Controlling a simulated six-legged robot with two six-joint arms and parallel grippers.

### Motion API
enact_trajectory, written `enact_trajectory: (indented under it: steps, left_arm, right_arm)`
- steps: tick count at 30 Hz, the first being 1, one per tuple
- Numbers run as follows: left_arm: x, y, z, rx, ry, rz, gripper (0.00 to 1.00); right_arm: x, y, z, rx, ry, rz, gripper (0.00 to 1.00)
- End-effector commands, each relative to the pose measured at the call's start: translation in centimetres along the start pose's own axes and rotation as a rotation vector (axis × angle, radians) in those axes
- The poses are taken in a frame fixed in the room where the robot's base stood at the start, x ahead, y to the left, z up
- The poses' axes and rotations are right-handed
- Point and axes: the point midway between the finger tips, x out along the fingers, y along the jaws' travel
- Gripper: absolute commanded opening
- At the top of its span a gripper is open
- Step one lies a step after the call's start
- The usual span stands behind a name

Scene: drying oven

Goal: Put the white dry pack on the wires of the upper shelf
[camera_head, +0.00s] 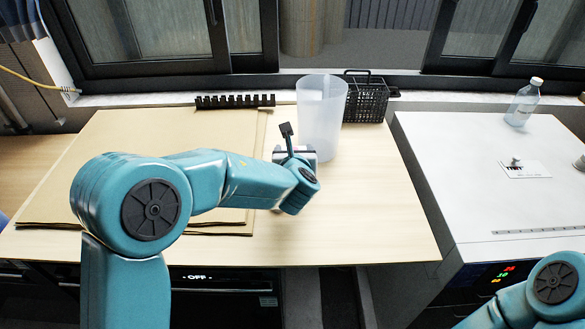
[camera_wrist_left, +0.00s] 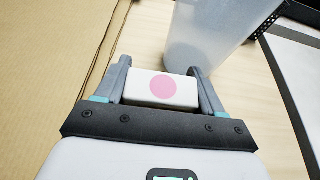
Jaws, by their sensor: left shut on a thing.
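The white dry pack (camera_wrist_left: 145,86) has a round pink spot and sits between the two fingers of my left gripper (camera_wrist_left: 160,74) in the left wrist view. The gripper is shut on it, with a finger at each end. In the head view my left gripper (camera_head: 294,153) is over the wooden table, beside the frosted cup's base; my arm partly hides it, and I cannot make out the pack there. The upper shelf and its wires are not in view. My right arm shows at the bottom right, but its gripper is out of view.
A tall frosted cup (camera_head: 321,115) stands close to my left gripper. Behind it are a black wire basket (camera_head: 367,98) and a black rack (camera_head: 235,101). Brown cardboard sheets (camera_head: 130,135) cover the table's left. A white-topped cabinet (camera_head: 450,160) carries a clear bottle (camera_head: 523,103).

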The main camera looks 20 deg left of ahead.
Motion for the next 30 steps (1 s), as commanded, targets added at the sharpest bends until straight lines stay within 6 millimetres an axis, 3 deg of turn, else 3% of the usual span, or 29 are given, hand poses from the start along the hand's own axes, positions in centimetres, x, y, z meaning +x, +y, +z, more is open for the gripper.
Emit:
enact_trajectory:
  steps: [10,24,25,27,30]
  left_arm:
    - [1.7,0.2,-4.2,0.001,0.001,0.001,0.3]
    - [2.0,0.1,-4.9,-0.001,-0.002,0.0,0.3]
    - [2.0,0.1,-4.8,-0.001,-0.001,0.0,0.74]
    - [1.9,0.1,-4.8,0.0,0.0,0.0,0.93]
    - [1.9,0.1,-4.8,0.0,0.0,0.0,0.93]
  right_arm:
    - [0.0,0.0,0.0,0.0,0.0,0.0,0.43]
    - [0.6,0.2,0.0,0.0,0.0,0.0,0.43]
    - [0.5,0.2,0.0,0.0,0.0,0.0,0.43]
    - [0.5,0.2,0.0,0.0,0.0,0.0,0.43]
    - [0.5,0.2,0.0,0.0,0.0,0.0,0.43]
